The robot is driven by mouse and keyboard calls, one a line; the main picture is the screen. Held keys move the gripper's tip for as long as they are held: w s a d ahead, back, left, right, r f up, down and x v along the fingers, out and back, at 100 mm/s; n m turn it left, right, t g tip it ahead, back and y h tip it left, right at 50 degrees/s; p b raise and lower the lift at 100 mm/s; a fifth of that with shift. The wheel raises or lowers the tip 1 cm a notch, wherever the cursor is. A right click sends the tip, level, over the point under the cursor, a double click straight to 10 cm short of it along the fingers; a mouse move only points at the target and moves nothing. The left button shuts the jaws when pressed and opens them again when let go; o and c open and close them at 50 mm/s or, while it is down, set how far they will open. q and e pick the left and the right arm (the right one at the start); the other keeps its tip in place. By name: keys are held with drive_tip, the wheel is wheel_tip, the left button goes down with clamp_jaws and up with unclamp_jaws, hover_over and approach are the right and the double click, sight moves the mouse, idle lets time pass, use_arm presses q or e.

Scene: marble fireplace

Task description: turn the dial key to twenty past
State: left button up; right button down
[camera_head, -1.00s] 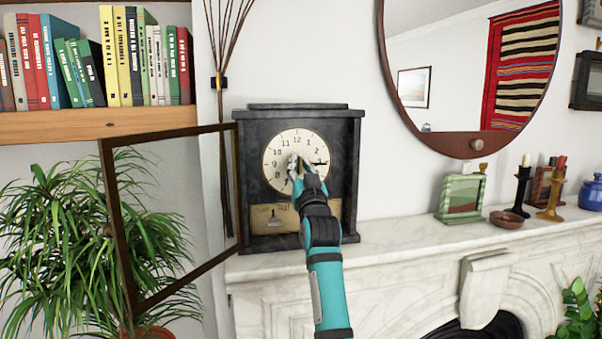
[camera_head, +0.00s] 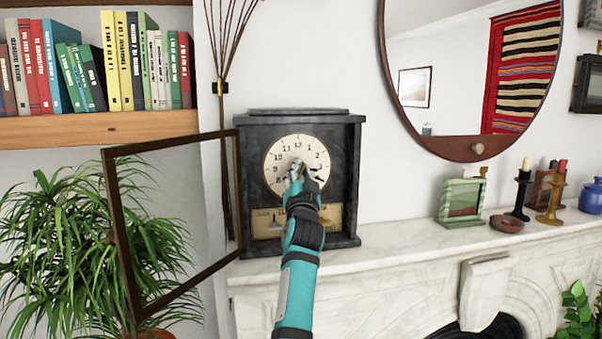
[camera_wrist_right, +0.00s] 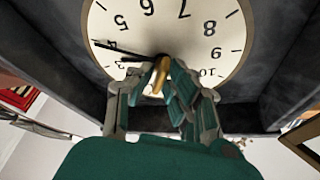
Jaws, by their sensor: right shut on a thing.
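The dark mantel clock (camera_head: 348,215) stands on the marble mantel with its white dial (camera_head: 282,155) exposed. My right gripper (camera_head: 296,175) is at the dial's centre, its fingers closed around the brass key (camera_wrist_right: 160,74), which shows between them in the right wrist view. The dial (camera_wrist_right: 170,28) is upside down there. A long black hand (camera_wrist_right: 118,48) points left, roughly between 3 and 4. In the head view the hand's tip (camera_head: 318,178) shows just right of the gripper. The fingers hide the dial's middle and lower part. My left gripper is not in view.
The framed clock door (camera_head: 120,225) stands open to the left, before a leafy plant (camera_head: 60,240). A brass plate (camera_head: 264,224) with a small lever is below the dial. A green frame (camera_head: 461,198) and candlesticks (camera_head: 522,195) stand right, past bare mantel.

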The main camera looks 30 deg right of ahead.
drive_tip(key=shift+r, duration=0.1)
drive_tip(key=c, duration=1.4)
unclamp_jaws()
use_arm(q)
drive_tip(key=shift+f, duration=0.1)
